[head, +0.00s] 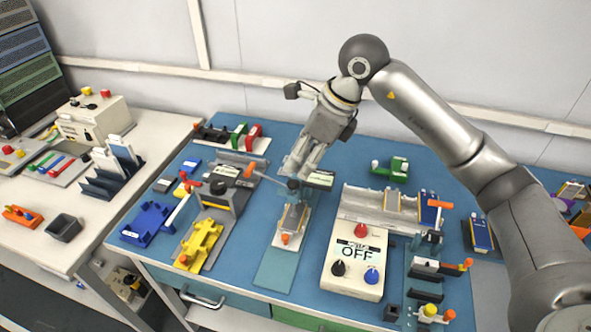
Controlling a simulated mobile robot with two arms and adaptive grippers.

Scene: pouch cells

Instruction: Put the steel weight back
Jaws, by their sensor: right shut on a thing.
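My right gripper (297,172) reaches down from the upper right over the middle of the blue bench. Its fingers are shut on a small dark knob, which I take to be the top of the steel weight (293,185). The weight's body is hard to make out. Just below the fingertips is a narrow fixture (268,272) with a grey cell-like plate (295,215) and an orange knob at its near end. I cannot tell whether the weight touches it. My left gripper is not in view.
A white control box (350,282) reading OFF stands right of the fixture, with a grey channel (378,209) behind it. A grey press with an orange handle (228,190) stands to the left. A green bracket (397,170) sits at the back. Bare blue bench lies between them.

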